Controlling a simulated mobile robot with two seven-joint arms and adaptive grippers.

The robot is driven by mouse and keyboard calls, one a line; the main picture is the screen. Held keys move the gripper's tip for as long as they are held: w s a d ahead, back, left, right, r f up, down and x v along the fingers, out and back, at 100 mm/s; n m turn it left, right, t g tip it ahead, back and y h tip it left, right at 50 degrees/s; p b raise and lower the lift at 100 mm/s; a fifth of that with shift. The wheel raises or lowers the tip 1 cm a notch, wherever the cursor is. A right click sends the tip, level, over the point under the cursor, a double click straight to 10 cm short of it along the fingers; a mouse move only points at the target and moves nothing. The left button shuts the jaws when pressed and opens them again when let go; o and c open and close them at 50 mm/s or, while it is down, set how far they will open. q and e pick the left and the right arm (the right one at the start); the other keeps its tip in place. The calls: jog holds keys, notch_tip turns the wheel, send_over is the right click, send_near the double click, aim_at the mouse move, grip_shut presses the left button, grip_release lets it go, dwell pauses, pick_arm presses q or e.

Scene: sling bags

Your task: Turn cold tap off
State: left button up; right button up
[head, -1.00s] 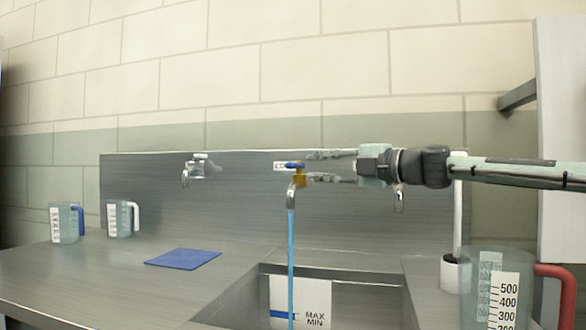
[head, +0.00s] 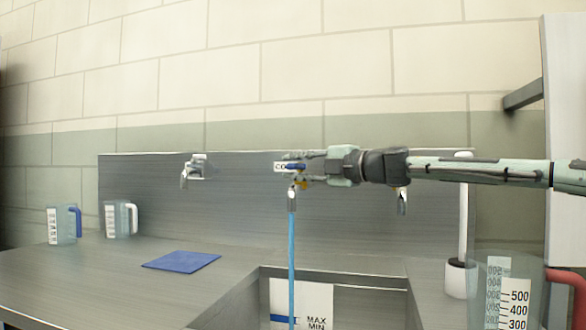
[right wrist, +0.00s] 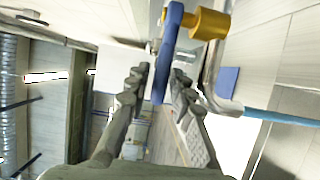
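The cold tap's blue lever (head: 295,166) is on the wall panel above the sink, beside a partly covered label. Its brass body (right wrist: 208,24) and metal spout (head: 292,197) show, and a blue stream of water (head: 291,245) runs down from the spout. My right gripper (head: 308,168) reaches in from the right at the lever. In the right wrist view the lever (right wrist: 167,58) lies between the two open fingers (right wrist: 160,88), closer to the right finger; I cannot tell if they touch. My left gripper is not in view.
Another tap (head: 193,170) is on the panel to the left, and a spout (head: 402,202) is below my right arm. Measuring jugs (head: 64,226) (head: 118,220) and a blue mat (head: 182,262) are on the left counter. A large jug (head: 480,310) stands at the front right.

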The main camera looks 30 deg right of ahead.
jog(key=shift+w+a, duration=0.1)
jog(key=shift+w, duration=0.25)
grip_shut()
